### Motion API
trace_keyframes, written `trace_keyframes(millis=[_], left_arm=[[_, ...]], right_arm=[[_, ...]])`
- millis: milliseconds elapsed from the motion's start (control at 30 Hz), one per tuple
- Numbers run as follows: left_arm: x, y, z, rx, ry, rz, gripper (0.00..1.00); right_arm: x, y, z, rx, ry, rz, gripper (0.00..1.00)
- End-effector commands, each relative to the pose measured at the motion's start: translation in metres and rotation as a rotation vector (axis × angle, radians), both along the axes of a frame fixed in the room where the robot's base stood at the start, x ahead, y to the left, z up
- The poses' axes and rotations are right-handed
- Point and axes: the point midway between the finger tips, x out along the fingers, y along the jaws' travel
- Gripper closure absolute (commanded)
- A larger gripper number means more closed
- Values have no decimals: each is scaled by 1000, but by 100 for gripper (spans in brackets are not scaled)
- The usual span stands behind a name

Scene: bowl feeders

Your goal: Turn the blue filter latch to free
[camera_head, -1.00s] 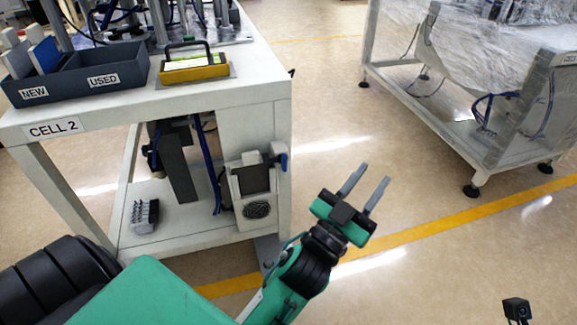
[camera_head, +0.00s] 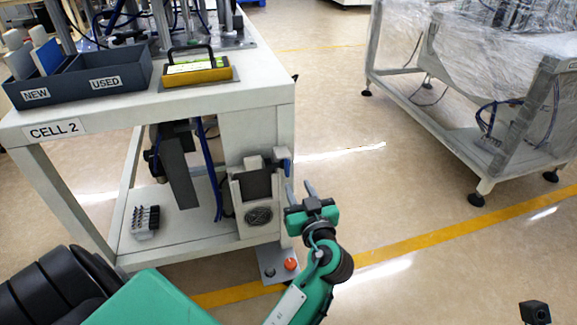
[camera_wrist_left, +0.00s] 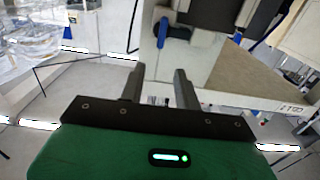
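The blue filter latch (camera_head: 285,166) is at the upper right of the grey filter housing (camera_head: 238,190), on the side of the white CELL 2 bench. My right gripper is not in view.
A dark tray (camera_head: 75,83) marked NEW and USED and a yellow case (camera_head: 197,74) with a handle stand on the bench top. A wrapped machine frame (camera_head: 480,150) stands at the right. Open floor lies between, with a yellow line.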

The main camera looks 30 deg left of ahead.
Motion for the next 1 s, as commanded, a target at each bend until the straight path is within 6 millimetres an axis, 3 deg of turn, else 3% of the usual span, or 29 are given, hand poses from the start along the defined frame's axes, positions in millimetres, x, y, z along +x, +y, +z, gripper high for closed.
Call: trace_keyframes(millis=[200, 400, 600, 900, 1000], left_arm=[[32, 37, 0, 4, -2, 0, 67], [54, 62, -1, 4, 0, -2, 67], [63, 74, 0, 1, 0, -2, 67], [64, 75, 0, 1, 2, -3, 67], [64, 75, 0, 1, 2, -3, 87]], right_arm=[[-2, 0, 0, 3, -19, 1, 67], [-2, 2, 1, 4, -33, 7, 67], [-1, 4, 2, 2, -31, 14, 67], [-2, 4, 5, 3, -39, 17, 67], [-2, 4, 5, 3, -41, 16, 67]])
